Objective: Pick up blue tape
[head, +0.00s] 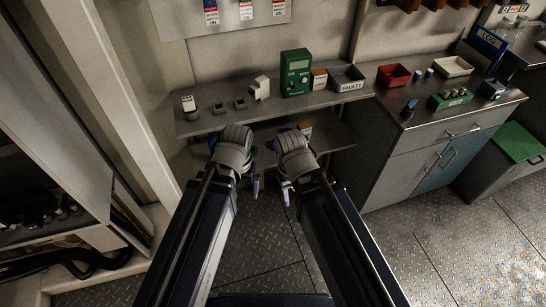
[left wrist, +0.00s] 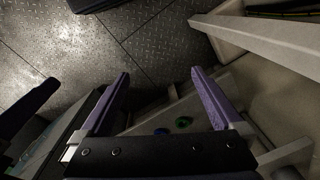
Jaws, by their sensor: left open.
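A small round blue thing, likely the blue tape (left wrist: 161,131), lies on a pale surface in the left wrist view, beside a green round thing (left wrist: 183,122). In the head view a bit of blue (head: 212,142) shows on the lower shelf beside my left wrist, mostly hidden. My left gripper (head: 256,187) points down in front of the shelf. In the left wrist view its purple fingers (left wrist: 161,74) are wide apart with nothing between them. My right gripper (head: 286,196) hangs close to its right; its jaw opening is not clear.
The upper shelf (head: 215,122) holds a green meter (head: 295,72), a grey FAULTY bin (head: 347,78) and small parts. A metal cabinet (head: 400,150) stands right, with a red tray (head: 393,75) on top. A pale post (head: 120,95) stands left. The floor (head: 440,250) is clear at right.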

